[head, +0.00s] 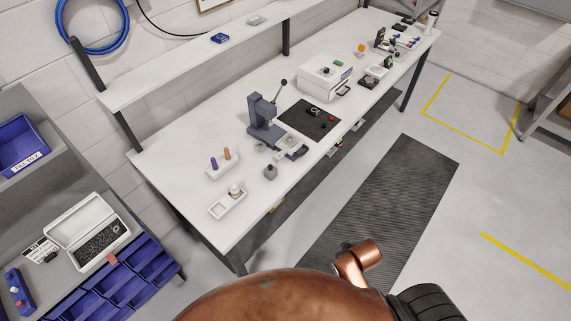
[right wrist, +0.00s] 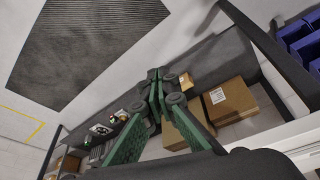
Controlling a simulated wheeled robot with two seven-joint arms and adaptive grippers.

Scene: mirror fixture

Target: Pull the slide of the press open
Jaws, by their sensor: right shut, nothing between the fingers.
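The grey press (head: 261,112) stands on the white workbench in the head view, with a lever and dark knob rising at its right. Its slide (head: 289,145) sits low at the press's front right, with a dark handle toward the bench's front edge. I cannot tell how far out it is. My right gripper (right wrist: 155,80) shows only in the right wrist view. Its fingers meet, with nothing between them, and it is away from the press. The press is not in that view. My left gripper is in neither view.
The workbench (head: 168,157) also carries a dark mat (head: 321,126), a white box (head: 325,76), and a peg holder (head: 222,167). A floor mat (head: 385,215) lies in front. Cardboard boxes (right wrist: 232,100) show behind my right gripper. Blue bins stand at lower left in the head view.

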